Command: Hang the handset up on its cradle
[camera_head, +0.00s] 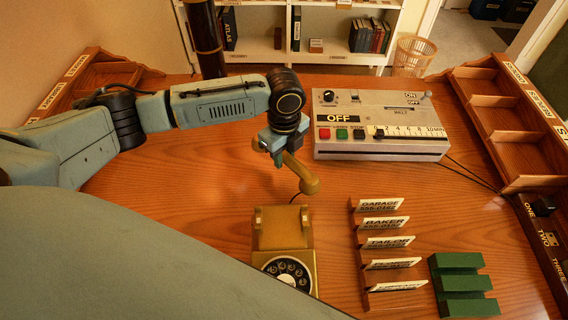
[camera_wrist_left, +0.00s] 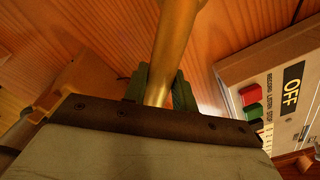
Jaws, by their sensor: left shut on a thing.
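The mustard-coloured handset (camera_head: 301,175) is held in my left gripper (camera_head: 277,152), above the desk and behind the telephone. The handset slants, with one rounded end low towards the right. In the left wrist view the handset's handle (camera_wrist_left: 172,50) runs between the green fingers of my left gripper (camera_wrist_left: 160,90), which are shut on it. The telephone with its cradle (camera_head: 283,229) stands at the front middle of the desk, its dial towards me and its cradle empty. Part of the telephone (camera_wrist_left: 80,85) shows at the left of the wrist view. My right gripper is not in view.
A grey recorder box (camera_head: 375,118) with an OFF label and coloured buttons stands behind right. A rack of name cards (camera_head: 365,260) and a green stepped block (camera_head: 460,285) are right of the telephone. Wooden pigeonholes (camera_head: 500,120) line the right edge. Desk left of the telephone is clear.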

